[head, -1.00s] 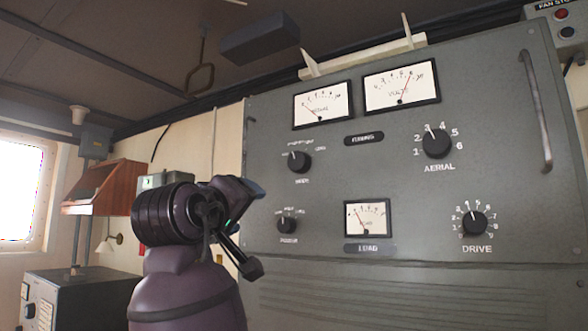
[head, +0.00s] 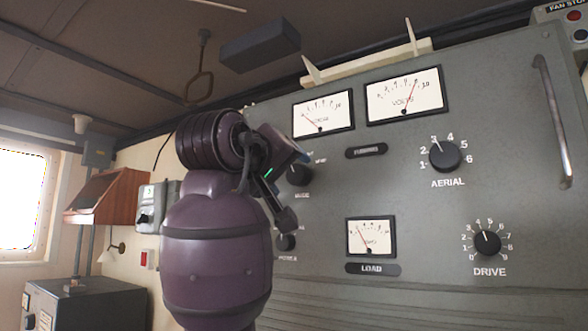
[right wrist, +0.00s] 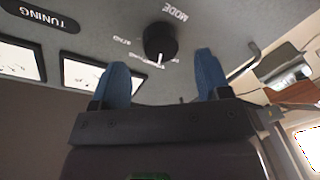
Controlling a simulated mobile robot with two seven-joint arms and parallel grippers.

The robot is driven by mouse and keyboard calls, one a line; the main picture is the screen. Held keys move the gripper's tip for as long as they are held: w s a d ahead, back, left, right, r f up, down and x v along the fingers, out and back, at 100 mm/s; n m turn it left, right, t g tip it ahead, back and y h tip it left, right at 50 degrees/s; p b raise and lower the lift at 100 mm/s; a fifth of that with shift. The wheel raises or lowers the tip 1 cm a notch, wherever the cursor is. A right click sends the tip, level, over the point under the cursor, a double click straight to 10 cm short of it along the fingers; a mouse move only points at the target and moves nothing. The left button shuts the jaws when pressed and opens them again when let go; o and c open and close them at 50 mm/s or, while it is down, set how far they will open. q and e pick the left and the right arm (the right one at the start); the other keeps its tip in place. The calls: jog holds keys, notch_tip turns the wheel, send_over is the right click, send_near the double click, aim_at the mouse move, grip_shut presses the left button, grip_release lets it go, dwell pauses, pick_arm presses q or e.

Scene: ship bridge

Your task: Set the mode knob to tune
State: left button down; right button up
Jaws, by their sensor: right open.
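The black mode knob (head: 301,175) is on the grey panel (head: 400,220), left of centre, with MODE printed below it; my right gripper partly covers it and its scale in the head view. In the right wrist view, upside down, the knob (right wrist: 160,42) shows whole. A white mark on its rim faces the gripper side; the small scale words there are hard to read. My right gripper (head: 299,156) is open, its blue fingers in front of the panel. In the wrist view the knob lies beyond and between the fingertips (right wrist: 162,60), with no visible contact. My left gripper is out of view.
The power knob (head: 286,242) sits below the mode knob, partly covered by my arm. Two meters are above, a load meter (head: 371,236) lower right, and the aerial knob (head: 445,156) and drive knob (head: 487,242) further right. A handle (head: 552,120) sticks out at right.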

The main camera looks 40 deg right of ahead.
aim_at(296, 175)
jog(key=shift+p+x, duration=0.4)
jog(key=shift+x, duration=1.6)
jog(key=c, duration=0.9)
